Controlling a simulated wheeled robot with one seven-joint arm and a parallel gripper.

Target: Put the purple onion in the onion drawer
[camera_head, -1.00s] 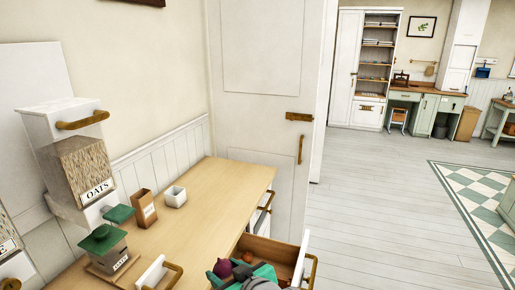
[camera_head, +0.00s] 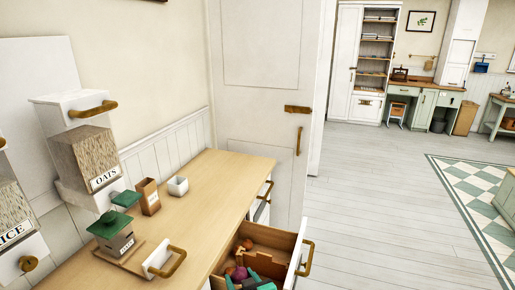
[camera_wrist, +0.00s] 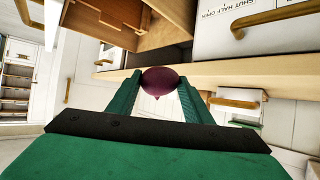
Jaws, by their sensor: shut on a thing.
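The purple onion (camera_wrist: 160,80) is held between the green fingertips of my gripper (camera_wrist: 158,90) in the wrist view. In the head view the onion (camera_head: 238,273) shows at the bottom edge, beside my green gripper (camera_head: 250,281). An open drawer (camera_head: 297,254) with a white front and brass handle sticks out from the wooden counter. Its wooden inside holds a brown divider and small orange-brown round things (camera_head: 246,244) near the back. The onion and gripper appear over or inside the near part of this drawer; the exact height is unclear. No label on the drawer is readable.
The counter top (camera_head: 205,200) carries a brown box (camera_head: 149,197), a small white pot (camera_head: 178,186) and a green-lidded canister (camera_head: 113,235). An OATS bin (camera_head: 86,157) stands at left. A closed door (camera_head: 262,90) is behind; open floor (camera_head: 390,220) lies right.

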